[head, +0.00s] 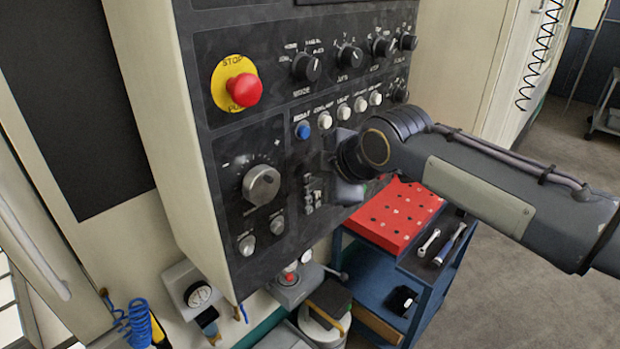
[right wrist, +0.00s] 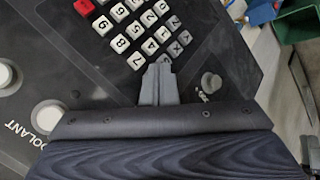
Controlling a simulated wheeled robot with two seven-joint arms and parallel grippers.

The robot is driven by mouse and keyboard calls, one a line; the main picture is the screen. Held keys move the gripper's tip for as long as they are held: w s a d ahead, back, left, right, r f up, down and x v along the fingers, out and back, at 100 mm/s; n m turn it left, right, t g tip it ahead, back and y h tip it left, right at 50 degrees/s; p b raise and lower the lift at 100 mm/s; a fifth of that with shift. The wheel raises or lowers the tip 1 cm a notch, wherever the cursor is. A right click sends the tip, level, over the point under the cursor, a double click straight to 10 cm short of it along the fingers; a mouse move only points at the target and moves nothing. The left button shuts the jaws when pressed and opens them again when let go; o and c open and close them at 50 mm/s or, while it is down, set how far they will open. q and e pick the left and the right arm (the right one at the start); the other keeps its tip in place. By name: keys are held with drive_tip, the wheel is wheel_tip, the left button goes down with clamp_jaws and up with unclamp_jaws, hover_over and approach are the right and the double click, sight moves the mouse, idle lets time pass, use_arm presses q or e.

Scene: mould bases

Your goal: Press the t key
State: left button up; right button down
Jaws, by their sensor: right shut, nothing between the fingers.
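The keypad (right wrist: 142,34) shows in the right wrist view as rows of white keys with dark characters on a dark panel, plus one red key (right wrist: 84,6). I cannot make out a t on any key; some keys at the edge are cut off or hidden. My right gripper (right wrist: 160,72) is shut and empty, its fingertips just below the lowest visible row of keys. Whether they touch the panel I cannot tell. In the head view the right gripper (head: 333,165) is in front of the control panel (head: 225,165) and hides most of the keypad; a few keys (head: 309,197) show beside it.
The panel carries a red stop button (head: 244,90), a row of knobs, a blue button (head: 302,131), white buttons and a large dial (head: 261,185). A blue cart (head: 372,268) with a red perforated tray (head: 395,213) stands below right. A knob (right wrist: 211,82) is close to the fingers.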

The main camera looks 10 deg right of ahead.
idle(0.4)
drive_tip(key=shift+s+d, duration=0.45)
drive_tip(key=shift+s, duration=0.15)
drive_tip(key=shift+s+d+b, duration=0.1)
drive_tip(key=shift+b, duration=0.25)
drive_tip(key=s+d, duration=0.1)
drive_tip(key=s, duration=0.1)
drive_tip(key=s+d+b, duration=0.1)
drive_tip(key=d, duration=0.1)
drive_tip(key=shift+s, duration=0.4)
drive_tip(key=shift+f, duration=0.1)
idle(1.7)
